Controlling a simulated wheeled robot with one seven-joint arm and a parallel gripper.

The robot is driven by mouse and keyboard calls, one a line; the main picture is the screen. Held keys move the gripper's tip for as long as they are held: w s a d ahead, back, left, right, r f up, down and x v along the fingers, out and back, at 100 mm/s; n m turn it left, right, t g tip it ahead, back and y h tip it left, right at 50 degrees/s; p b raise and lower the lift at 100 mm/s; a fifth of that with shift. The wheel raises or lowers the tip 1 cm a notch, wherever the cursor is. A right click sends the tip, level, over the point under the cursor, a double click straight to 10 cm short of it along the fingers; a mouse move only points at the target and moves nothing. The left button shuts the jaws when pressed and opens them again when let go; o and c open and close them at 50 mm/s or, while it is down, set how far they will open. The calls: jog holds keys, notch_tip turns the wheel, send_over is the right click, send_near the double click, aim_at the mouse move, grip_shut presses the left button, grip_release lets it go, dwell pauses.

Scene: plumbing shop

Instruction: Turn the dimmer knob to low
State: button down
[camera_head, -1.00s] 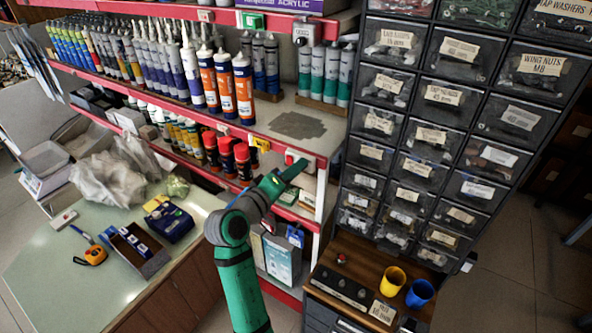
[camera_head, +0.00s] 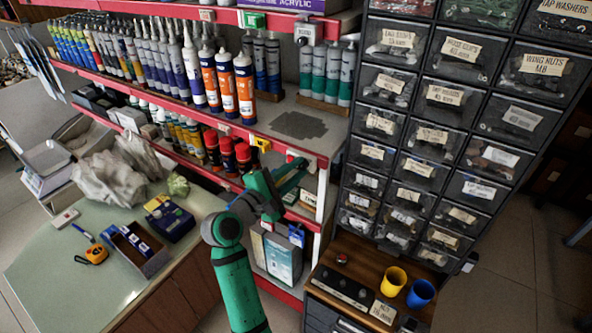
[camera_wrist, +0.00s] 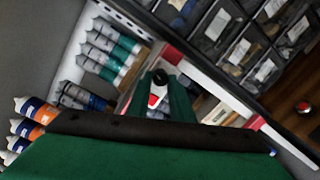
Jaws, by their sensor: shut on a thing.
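In the wrist view a small black round knob (camera_wrist: 160,77) with a red and white part (camera_wrist: 156,96) sits at the end of my green gripper (camera_wrist: 160,90); I take it to be the dimmer knob. My gripper is shut on it. In the head view my gripper (camera_head: 288,173) is at the red front edge of the middle shelf, by the white corner post. It hides the knob there, and its setting cannot be read. Another grey box with a round dial (camera_head: 303,33) is on the upper shelf edge.
Sealant tubes (camera_head: 228,88) stand on the shelf to the left. A drawer cabinet (camera_head: 440,130) is close on the right. Below it, a wooden top (camera_head: 359,256) carries a black control strip (camera_head: 342,288), a yellow cup (camera_head: 393,280) and a blue cup (camera_head: 420,293).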

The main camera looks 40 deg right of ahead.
jog(key=shift+f+n, duration=0.15)
jog(key=shift+n, duration=1.75)
jog(key=c, duration=1.6)
grip_release()
jog(key=shift+o, duration=0.2)
jog(key=v, duration=1)
jog(key=shift+a, duration=0.35)
jog(key=shift+s+f, duration=0.15)
